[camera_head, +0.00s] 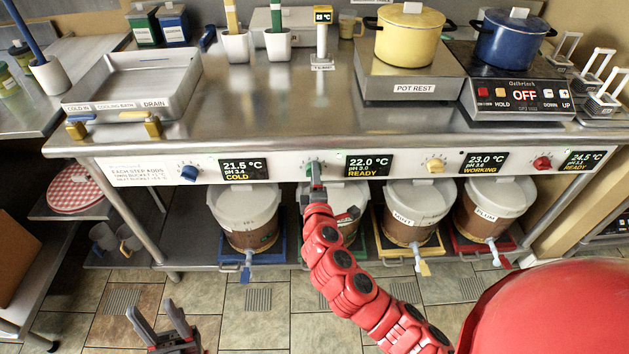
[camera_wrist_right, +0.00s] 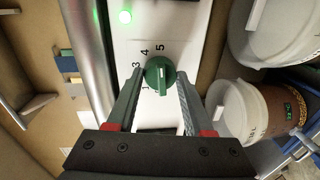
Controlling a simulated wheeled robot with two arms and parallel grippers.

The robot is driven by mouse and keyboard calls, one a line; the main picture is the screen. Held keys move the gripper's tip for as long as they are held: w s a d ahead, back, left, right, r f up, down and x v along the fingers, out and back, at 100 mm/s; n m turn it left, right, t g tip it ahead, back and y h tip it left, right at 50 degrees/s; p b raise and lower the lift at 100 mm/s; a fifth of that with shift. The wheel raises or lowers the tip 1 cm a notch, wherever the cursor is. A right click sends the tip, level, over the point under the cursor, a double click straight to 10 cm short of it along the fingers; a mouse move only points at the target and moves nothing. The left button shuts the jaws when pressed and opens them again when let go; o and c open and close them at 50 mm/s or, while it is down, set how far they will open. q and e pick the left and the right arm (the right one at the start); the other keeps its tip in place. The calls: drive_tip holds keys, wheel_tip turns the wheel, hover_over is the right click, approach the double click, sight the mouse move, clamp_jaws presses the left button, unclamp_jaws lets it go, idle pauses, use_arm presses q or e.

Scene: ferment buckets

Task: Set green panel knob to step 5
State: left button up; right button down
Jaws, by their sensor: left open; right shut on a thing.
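The green knob (camera_wrist_right: 158,78) sits on the white panel strip, with step numbers 1, 3, 4 and 5 readable beside it in the right wrist view. A pale line shows on its face; I cannot tell surely which number it marks. My right gripper (camera_wrist_right: 160,92) is shut on the knob, one finger on each side. In the head view my right gripper (camera_head: 316,178) reaches the panel and mostly hides the green knob. The display (camera_head: 369,165) beside it reads 22.0 °C, pH 3.0, READY. My left gripper (camera_head: 160,318) is open and empty, low over the floor.
The blue knob (camera_head: 189,173), yellow knob (camera_head: 435,165) and red knob (camera_head: 542,163) sit along the same panel. Several lidded buckets stand below, including one under the blue knob's display (camera_head: 247,215). The steel counter (camera_head: 270,110) overhangs the panel.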

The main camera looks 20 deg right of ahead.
drive_tip(key=shift+m+b, duration=0.3)
drive_tip(key=shift+m, duration=0.2)
drive_tip(key=shift+c, duration=1.4)
unclamp_jaws()
drive_tip(key=shift+s, duration=0.1)
drive_tip(key=p+v, duration=0.4)
drive_tip(key=v, duration=1.3)
